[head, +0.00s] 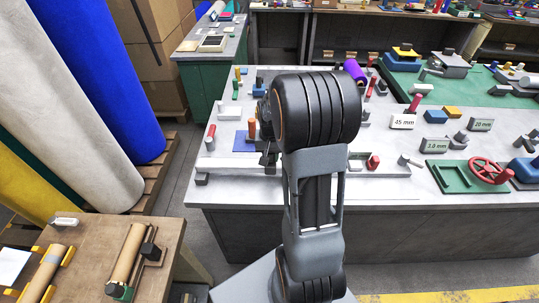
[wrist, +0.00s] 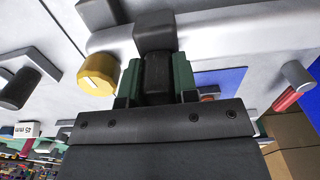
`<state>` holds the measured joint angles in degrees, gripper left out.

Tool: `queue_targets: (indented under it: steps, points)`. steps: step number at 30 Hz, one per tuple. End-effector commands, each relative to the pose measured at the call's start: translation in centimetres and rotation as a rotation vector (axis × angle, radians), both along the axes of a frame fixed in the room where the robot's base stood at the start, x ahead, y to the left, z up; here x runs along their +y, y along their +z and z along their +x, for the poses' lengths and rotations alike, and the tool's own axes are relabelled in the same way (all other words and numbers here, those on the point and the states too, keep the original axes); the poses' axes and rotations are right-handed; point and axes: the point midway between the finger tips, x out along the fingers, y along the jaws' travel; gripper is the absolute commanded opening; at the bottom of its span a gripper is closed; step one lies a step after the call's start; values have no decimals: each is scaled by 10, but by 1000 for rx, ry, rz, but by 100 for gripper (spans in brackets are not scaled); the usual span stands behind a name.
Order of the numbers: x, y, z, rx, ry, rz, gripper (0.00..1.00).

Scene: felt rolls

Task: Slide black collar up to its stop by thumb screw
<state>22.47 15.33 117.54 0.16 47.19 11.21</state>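The black collar (wrist: 155,32) shows in the wrist view as a dark block on a pale bar (wrist: 225,32). Its dark thumb screw (wrist: 158,75) projects toward my gripper. My gripper (wrist: 157,82) has a green-padded finger on each side of the screw, with no clear gap showing. A brass-coloured round knob (wrist: 100,73) stands at the bar left of the collar, apart from it. I cannot tell whether it is the stop. In the head view my gripper (head: 268,160) is low over the bar (head: 235,164), and my arm hides much of the collar area.
A grey block (head: 202,179) is near the bar's left end. A red knob (head: 373,162) is right of my arm. The table's front edge (head: 400,198) is fairly bare.

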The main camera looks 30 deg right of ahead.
Motion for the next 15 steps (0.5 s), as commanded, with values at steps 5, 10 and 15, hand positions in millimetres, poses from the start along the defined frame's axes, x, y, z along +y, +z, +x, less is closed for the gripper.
queue_targets:
  steps: [5, 10, 15]
  points:
    - [-2, 1, 0, -2, 1, -5, 43]
    - [-1, 1, 0, -1, 3, -4, 53]
    - [0, 1, 0, -1, 3, -3, 53]
